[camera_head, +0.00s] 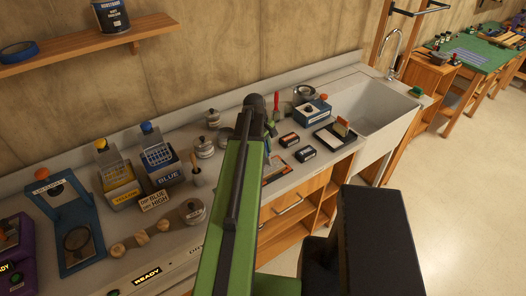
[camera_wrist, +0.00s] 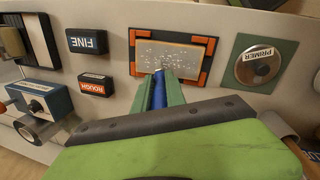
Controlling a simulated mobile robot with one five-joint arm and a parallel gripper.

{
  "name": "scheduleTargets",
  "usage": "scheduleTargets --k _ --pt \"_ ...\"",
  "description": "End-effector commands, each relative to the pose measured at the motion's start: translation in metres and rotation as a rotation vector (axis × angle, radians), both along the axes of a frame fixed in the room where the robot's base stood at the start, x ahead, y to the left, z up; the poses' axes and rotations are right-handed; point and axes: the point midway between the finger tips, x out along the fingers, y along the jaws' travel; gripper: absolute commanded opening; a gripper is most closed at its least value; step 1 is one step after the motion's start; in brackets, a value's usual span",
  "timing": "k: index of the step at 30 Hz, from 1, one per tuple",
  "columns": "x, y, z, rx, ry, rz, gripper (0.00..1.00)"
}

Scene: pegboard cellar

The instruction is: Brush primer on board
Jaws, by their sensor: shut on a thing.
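The board (camera_wrist: 178,52) is a grey-brown panel with pale specks, lying in a dark frame with orange corners in the wrist view. In the head view it is partly hidden behind my arm (camera_head: 272,168). My gripper (camera_wrist: 160,88) is shut on a slim blue thing (camera_wrist: 159,92), seemingly the brush. Its tip is at the board's lower edge in the picture; I cannot tell whether it touches. The round tin labelled PRIMER (camera_wrist: 257,65) stands on a green square right of the board in the wrist view.
Blocks marked FINE (camera_wrist: 87,41) and ROUGH (camera_wrist: 95,85) lie left of the board in the wrist view. A blue box (camera_wrist: 40,100) is farther left. In the head view, a sink (camera_head: 375,110) is at right and labelled bins (camera_head: 118,182) and jars crowd the counter's left.

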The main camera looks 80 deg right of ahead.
Motion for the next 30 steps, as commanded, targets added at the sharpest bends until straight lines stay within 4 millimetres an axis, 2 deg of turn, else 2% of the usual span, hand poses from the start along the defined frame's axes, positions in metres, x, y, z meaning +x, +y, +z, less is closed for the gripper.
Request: scheduleTargets --k 30 --pt "-0.029 -0.027 -0.001 0.0 0.0 0.001 0.0"
